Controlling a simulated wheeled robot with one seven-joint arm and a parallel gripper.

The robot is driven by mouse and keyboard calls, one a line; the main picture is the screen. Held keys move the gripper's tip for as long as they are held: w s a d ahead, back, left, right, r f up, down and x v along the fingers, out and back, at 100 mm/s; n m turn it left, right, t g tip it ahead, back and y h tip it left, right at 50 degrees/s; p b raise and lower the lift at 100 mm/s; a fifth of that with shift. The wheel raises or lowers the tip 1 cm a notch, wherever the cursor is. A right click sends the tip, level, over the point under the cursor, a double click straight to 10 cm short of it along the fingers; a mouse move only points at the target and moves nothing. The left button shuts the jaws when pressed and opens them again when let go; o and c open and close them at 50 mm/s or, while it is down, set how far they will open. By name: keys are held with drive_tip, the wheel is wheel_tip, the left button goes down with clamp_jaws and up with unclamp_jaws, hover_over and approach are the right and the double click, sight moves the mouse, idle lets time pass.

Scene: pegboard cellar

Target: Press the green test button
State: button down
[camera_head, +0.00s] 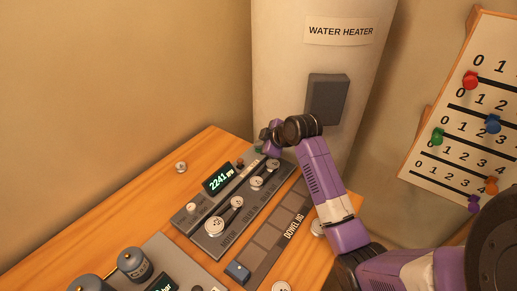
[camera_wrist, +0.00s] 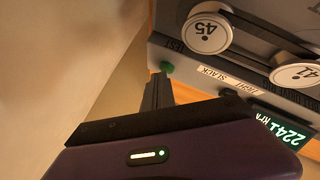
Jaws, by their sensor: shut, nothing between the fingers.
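The green test button (camera_wrist: 166,66) is a small round knob at the edge of a grey panel, beside the word TEST in the wrist view. The grey panel (camera_head: 194,213) lies on the wooden bench and carries pale pulleys and a lit display (camera_head: 219,179) reading 2241. My gripper (camera_head: 268,138) is shut and empty over the panel's far end. In the wrist view its dark fingers (camera_wrist: 159,83) end very close to the button; I cannot tell whether they touch it. In the head view my gripper and wrist hide most of that end.
A grey dowel jig (camera_head: 268,232) lies right of the panel, below my arm. The water heater (camera_head: 290,60) stands close behind the bench. Dark grey canisters (camera_head: 134,264) stand at the front left. A pegged number board (camera_head: 470,120) is at the right. The bench's left side is mostly clear.

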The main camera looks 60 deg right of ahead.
drive_tip(key=shift+r, duration=0.1)
drive_tip(key=shift+r+p, duration=0.75)
drive_tip(key=shift+p, duration=0.05)
wheel_tip(320, 180, up, 5)
drive_tip(key=p, duration=0.4)
idle(1.0)
